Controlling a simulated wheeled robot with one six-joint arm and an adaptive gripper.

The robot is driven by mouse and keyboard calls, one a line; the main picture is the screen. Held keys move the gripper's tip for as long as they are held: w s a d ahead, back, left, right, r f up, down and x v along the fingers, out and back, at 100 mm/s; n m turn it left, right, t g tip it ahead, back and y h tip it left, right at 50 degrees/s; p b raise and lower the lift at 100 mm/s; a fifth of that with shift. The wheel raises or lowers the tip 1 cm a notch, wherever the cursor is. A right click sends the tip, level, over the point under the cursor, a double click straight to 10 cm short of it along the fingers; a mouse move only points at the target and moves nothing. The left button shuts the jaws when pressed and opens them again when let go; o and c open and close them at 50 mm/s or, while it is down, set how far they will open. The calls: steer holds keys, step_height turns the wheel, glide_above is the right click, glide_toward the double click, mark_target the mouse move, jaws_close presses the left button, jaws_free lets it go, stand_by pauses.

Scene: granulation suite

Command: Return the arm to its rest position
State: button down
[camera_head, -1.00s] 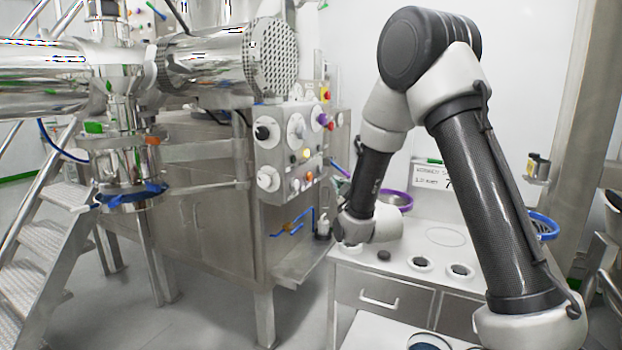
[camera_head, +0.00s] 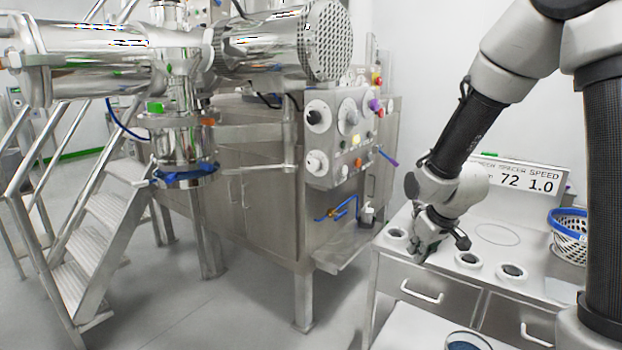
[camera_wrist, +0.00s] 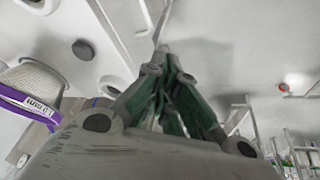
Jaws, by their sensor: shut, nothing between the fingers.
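My gripper (camera_head: 428,250) hangs at the end of my bent arm on the right of the head view, in front of and over the left part of the white-topped counter (camera_head: 497,234). Its fingers are closed together with nothing between them. In the wrist view the green-grey fingers (camera_wrist: 165,62) meet at their tips. Whether the gripper touches the counter cannot be told. My upper arm runs off the top and right edges of the head view.
The steel machine's control panel (camera_head: 340,137) stands left of my arm. A blue-rimmed white basket (camera_head: 569,236) is on the counter's right. Cup holes (camera_head: 513,271) line its front. A purple-banded basket (camera_wrist: 35,85) shows in the wrist view.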

steer(key=s+d+r+m, duration=0.2)
steer(key=s+d+r, duration=0.2)
steer(key=s+r, duration=0.5)
steer(key=s+d+r+m+h, duration=0.1)
steer(key=s+d+r+m, duration=0.1)
steer(key=s+d+r, duration=0.3)
steer(key=s+r, duration=0.4)
steer(key=s, duration=0.6)
steer(key=shift+r+m, duration=0.2)
steer(key=shift+m, duration=0.1)
steer(key=shift+d, duration=0.1)
stand_by(1.2)
